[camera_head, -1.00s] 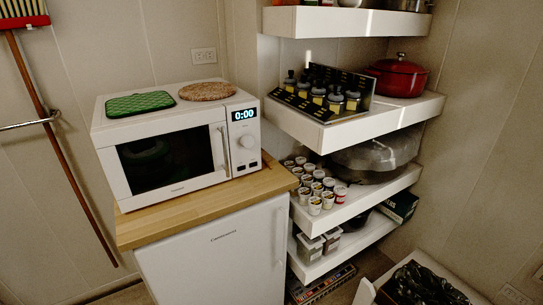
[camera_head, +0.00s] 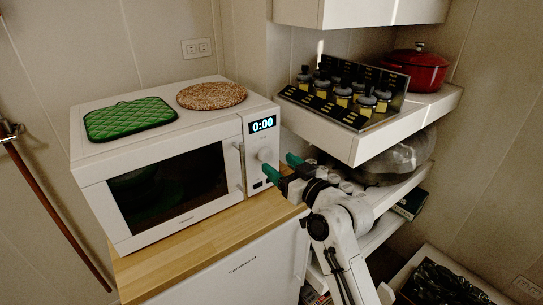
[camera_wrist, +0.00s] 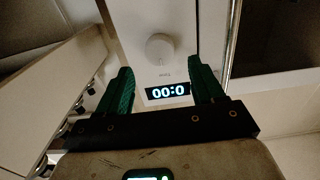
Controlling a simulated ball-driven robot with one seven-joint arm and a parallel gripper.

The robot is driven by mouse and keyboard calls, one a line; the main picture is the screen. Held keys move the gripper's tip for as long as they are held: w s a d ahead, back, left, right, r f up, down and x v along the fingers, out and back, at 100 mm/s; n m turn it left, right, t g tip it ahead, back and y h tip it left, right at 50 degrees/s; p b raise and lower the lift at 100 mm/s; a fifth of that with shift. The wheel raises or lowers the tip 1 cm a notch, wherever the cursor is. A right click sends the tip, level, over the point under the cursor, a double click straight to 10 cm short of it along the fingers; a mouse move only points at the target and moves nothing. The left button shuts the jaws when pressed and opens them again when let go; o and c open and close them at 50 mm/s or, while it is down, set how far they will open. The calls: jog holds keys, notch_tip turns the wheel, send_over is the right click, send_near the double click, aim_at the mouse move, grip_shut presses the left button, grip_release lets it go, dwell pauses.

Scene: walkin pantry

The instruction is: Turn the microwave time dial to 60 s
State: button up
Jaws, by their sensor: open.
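The white microwave (camera_head: 165,165) stands on a wood-topped cabinet, its door closed. Its lit display (camera_head: 262,125) reads 0:00; it appears upside down in the wrist view (camera_wrist: 168,91). The round white time dial (camera_head: 264,155) sits below the display, and in the wrist view the dial (camera_wrist: 159,48) lies just beyond the fingertips, between their lines. My gripper (camera_head: 281,166), with green fingers, is open and empty, close in front of the control panel. In the wrist view my gripper (camera_wrist: 162,68) spans the dial's width with room on both sides. I cannot see contact with the dial.
The vertical door handle (camera_head: 239,167) is just left of the dial. A green pot holder (camera_head: 130,118) and a round mat (camera_head: 211,95) lie on the microwave.

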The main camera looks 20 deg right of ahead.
aim_at(270, 156)
jog(key=shift+p+x, duration=0.3)
jog(key=shift+x, duration=1.95)
jog(key=shift+c, duration=0.4)
jog(key=c, duration=0.9)
jog(key=shift+c, duration=0.2)
jog(key=shift+m, duration=0.4)
jog(key=m+p, duration=0.1)
jog(key=m, duration=0.4)
jog(key=shift+d+m+p, duration=0.1)
jog(key=shift+m+p, duration=0.25)
jog(key=shift+m, duration=0.05)
jog(key=m+p, duration=0.2)
jog(key=m, duration=0.3)
jog(key=shift+d, duration=0.1)
jog(key=shift+f, duration=0.1)
